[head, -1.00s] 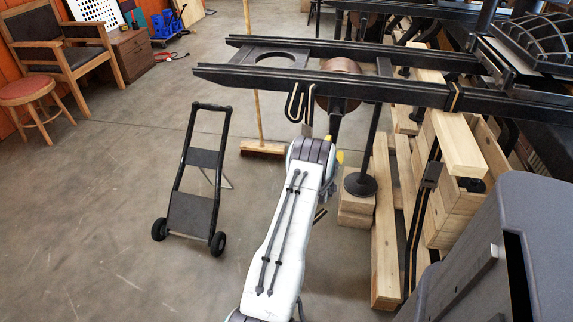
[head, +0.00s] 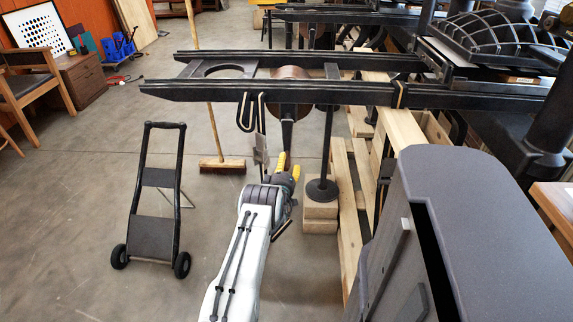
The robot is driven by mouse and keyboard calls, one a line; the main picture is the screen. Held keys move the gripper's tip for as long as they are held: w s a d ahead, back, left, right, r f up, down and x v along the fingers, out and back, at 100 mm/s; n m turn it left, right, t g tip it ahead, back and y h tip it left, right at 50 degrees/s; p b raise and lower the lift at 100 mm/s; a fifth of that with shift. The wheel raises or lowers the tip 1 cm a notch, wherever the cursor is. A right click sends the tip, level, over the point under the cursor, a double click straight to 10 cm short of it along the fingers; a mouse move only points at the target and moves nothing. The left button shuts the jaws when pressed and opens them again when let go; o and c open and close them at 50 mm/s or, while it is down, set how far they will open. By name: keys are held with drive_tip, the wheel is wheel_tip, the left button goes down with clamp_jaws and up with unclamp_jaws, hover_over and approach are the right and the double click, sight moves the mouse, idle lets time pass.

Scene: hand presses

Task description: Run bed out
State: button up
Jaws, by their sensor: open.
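The nearest hand press has two long black rails (head: 200,90) running left to right. A copper-coloured drum (head: 290,92) sits between them. A bent black crank (head: 250,112) hangs at the near rail, with a pale piece (head: 261,150) below it. A dark bed-like part (head: 452,58) lies at the right end of the rails, partly hidden by the press frame. My gripper (head: 289,167), with yellow fingers, is just below the near rail, right of the crank's lower end. It appears empty; whether it touches the crank I cannot tell. My white arm partly hides it.
A black hand truck (head: 152,200) stands on the floor left of my arm. A broom (head: 222,166) stands behind it. A post on wooden blocks (head: 320,215) and a wooden pallet (head: 352,200) are to the right.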

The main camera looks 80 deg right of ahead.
drive_tip(key=shift+d+b, duration=0.35)
drive_tip(key=shift+d, duration=0.7)
drive_tip(key=shift+o, duration=0.2)
clamp_jaws()
